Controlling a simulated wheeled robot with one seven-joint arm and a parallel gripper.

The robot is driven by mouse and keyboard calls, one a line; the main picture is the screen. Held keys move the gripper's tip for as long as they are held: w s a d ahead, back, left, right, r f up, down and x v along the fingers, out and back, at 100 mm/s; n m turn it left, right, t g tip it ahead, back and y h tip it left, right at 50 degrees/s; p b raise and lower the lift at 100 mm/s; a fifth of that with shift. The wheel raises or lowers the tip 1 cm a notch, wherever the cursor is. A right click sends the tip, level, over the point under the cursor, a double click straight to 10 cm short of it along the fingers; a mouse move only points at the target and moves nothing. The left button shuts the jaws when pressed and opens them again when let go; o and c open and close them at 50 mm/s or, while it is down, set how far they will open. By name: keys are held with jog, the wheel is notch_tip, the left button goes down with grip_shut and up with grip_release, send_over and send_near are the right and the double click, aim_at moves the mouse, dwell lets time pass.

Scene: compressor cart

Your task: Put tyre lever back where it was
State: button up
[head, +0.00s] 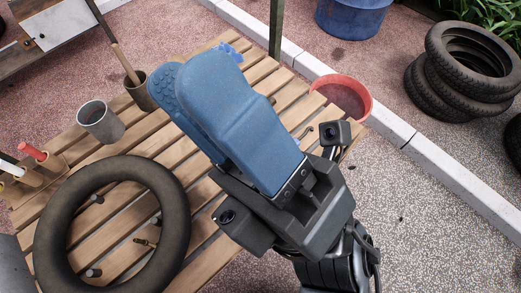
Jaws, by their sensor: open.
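No tyre lever can be made out for certain in the head view. My gripper (184,77), with two broad blue fingers, is open above the slatted wooden table (205,225) and hides part of its middle. Nothing is seen between the fingers, though the gap is mostly hidden from this angle. A blue object (230,50) lies partly hidden beyond the fingertips.
A black ring-shaped tube (52,225) lies front left on the table. Behind it stand a grey cup (101,122) and a brown pot (139,98) holding a wooden-handled tool (125,64). A red-handled item (33,152) is far left.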

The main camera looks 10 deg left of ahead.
jog(key=d+f+m+t+h, duration=0.3)
jog(key=d+m+t+h, duration=0.25)
jog(key=m+h, duration=0.35)
jog(key=d+f+m+t+h, duration=0.4)
jog(key=m+t+h, duration=0.35)
jog(key=m, duration=0.35)
jog(key=s+d+f+m+g+h, duration=0.9)
jog(key=s+d+f+m, duration=0.4)
jog(key=d, duration=0.4)
jog(key=shift+s+f+h, duration=0.3)
jog(key=shift+f+h, duration=0.15)
jog(key=shift+f, duration=0.45)
